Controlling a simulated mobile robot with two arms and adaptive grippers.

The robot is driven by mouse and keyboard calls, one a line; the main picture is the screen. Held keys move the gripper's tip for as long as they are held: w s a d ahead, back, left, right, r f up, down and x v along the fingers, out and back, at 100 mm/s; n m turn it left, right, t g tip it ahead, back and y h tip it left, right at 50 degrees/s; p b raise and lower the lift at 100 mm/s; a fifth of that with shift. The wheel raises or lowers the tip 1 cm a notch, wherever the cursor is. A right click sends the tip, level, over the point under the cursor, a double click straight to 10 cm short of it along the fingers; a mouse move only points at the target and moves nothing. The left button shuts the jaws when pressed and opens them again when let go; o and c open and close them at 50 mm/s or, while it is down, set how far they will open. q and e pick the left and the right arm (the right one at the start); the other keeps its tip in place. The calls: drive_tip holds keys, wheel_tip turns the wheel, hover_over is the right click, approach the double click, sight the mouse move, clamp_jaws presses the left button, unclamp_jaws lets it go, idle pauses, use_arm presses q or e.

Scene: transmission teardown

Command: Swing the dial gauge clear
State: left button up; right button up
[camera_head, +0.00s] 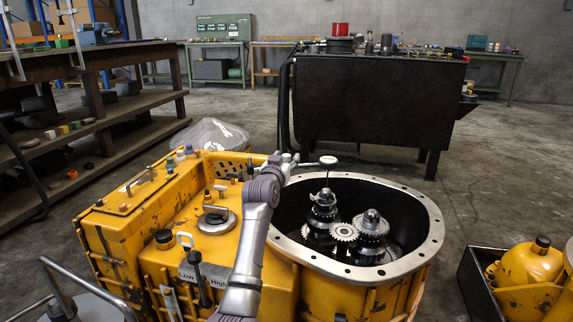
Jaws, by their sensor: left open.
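The dial gauge (328,160) shows as a small pale round head above the open round housing. A thin stem drops from it toward the gear stack (323,205) on the left inside the housing; whether its tip touches the gear is too small to tell. My left gripper (287,161) is open at the housing's far left rim, just left of the gauge head. A thin pale piece lies between the gripper and the gauge head, and I cannot tell whether the fingers touch it. My right gripper is out of view.
The yellow transmission housing (365,303) has a bare metal flange. A second gear stack (370,232) and a small gear (344,231) sit inside it. Levers and caps stand on the yellow casing at left. A dark bench (375,105) stands behind; open floor lies between.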

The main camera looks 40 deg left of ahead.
use_arm(q)
drive_tip(key=shift+w+a, duration=0.25)
drive_tip(key=shift+w, duration=0.2)
clamp_jaws()
